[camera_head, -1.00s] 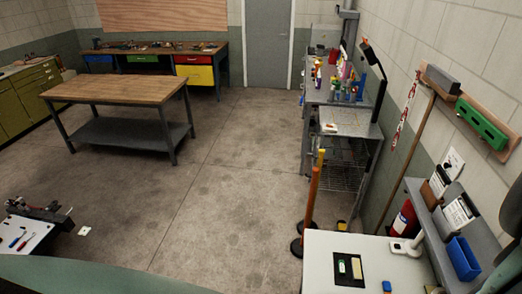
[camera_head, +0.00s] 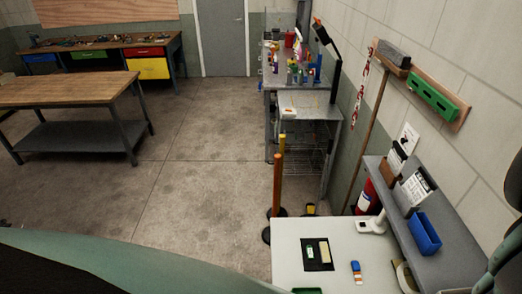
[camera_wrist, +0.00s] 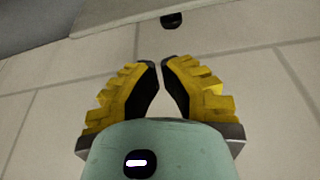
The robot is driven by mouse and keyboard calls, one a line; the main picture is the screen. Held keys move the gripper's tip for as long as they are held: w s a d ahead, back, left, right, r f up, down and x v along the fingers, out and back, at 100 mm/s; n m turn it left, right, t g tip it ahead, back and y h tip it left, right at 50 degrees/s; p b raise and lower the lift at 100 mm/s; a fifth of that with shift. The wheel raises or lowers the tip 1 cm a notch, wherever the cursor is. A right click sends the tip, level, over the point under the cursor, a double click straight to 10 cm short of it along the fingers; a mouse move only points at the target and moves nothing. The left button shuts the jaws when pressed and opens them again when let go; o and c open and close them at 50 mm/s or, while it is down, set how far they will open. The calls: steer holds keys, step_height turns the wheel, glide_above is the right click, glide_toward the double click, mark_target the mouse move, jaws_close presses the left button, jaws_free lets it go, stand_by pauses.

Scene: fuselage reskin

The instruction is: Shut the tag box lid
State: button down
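I cannot surely tell which thing is the tag box, or whether a lid stands open. A green slotted box (camera_head: 433,96) hangs on a wooden board on the right wall. An open blue bin (camera_head: 424,232) stands on the grey wall shelf below it. A green edge (camera_head: 307,291) shows on the light table at the bottom of the head view, mostly cut off. My gripper (camera_wrist: 160,62) shows in the wrist view with yellow ribbed fingers. Its tips nearly meet, with a narrow gap and nothing between them. It faces a pale block wall and touches nothing visible.
The light table (camera_head: 290,235) holds a black tray (camera_head: 317,254), a blue-and-orange item (camera_head: 356,271) and a white device (camera_head: 371,223). An orange post (camera_head: 277,185) stands behind it. A grey shelf (camera_head: 440,255) juts from the right wall. Open floor (camera_head: 200,190) lies left.

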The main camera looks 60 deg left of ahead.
steer(key=x, duration=0.7)
steer(key=shift+w+a+f, duration=0.1)
steer(key=shift+w+a, duration=0.05)
stand_by(0.5)
